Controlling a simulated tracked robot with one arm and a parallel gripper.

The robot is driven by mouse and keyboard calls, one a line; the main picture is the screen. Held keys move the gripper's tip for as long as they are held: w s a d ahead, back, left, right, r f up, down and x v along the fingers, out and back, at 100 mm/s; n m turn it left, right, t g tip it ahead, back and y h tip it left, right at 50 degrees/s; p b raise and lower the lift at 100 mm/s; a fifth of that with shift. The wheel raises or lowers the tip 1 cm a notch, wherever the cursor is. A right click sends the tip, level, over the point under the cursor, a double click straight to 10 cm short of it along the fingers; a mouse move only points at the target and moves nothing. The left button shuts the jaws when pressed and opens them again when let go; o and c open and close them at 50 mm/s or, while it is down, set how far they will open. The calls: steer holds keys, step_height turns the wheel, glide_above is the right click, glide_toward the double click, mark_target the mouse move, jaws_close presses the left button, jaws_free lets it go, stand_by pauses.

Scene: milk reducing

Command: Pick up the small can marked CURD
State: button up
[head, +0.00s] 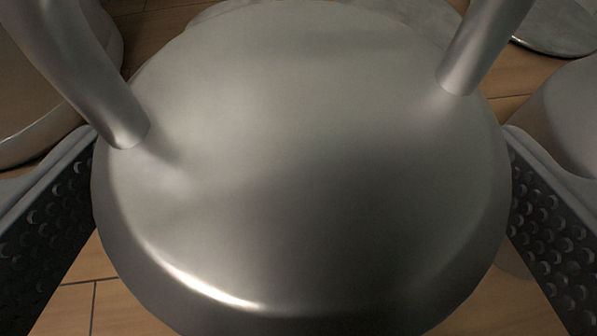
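A round, dull silver metal can (310,180) fills the middle of the head view, seen from above at close range. Two thick handle tubes (470,55) rise from its top, one at the left and one at the right. No CURD marking shows on the visible surface. My gripper (302,140) has its two perforated fingers far apart, one on each side of the can. The fingertips reach the can's left and right outlines. I cannot tell whether they touch or squeeze it. The can's lower sides are hidden.
Another rounded metal vessel (40,110) stands close at the left, partly behind the left finger. A further vessel (570,110) is close at the right. A flat round metal piece (565,28) lies at the top right. Bare wooden floor (75,305) shows at the lower left.

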steer(key=shift+x, duration=1.15)
steer(key=c, duration=1.6)
steer(key=shift+c, duration=1)
steer(key=shift+r, duration=0.1)
